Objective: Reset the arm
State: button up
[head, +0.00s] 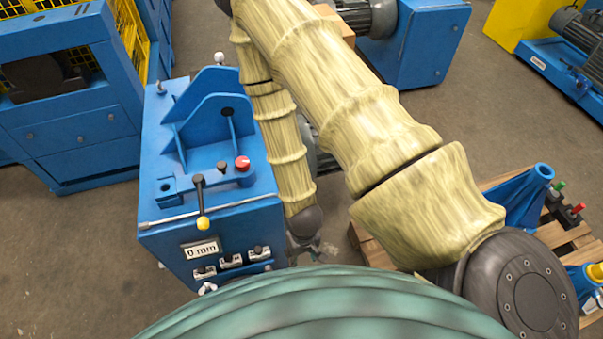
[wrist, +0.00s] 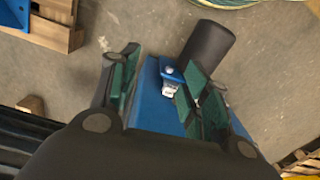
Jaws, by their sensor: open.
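My arm (head: 330,100), in a pale yellow sleeve, is folded across the middle of the head view. My gripper (head: 305,245) hangs low beside the right front of a blue control box (head: 225,220), partly hidden by the teal ribbed cover at the bottom. In the wrist view my gripper (wrist: 162,78) is open, with green-padded fingers apart and nothing held. Between and beyond the fingers a blue surface (wrist: 150,112) shows, with a small blue tab and a metal piece (wrist: 172,82). A dark cylinder (wrist: 208,45) stands behind the right finger.
The control box carries a yellow-tipped lever (head: 202,205), a red knob (head: 242,163) and a "0 mm" plate (head: 201,249). A wooden pallet (head: 570,240) with blue parts stands at right. Blue machines (head: 425,45) stand behind. Bare floor (head: 80,245) lies at left.

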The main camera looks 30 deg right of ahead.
jog(key=shift+s, duration=0.15)
jog(key=s+f+n, duration=0.1)
jog(key=s, duration=0.6)
jog(key=shift+s+d+f, duration=0.15)
jog(key=shift+s+d, duration=0.15)
jog(key=shift+d, duration=0.15)
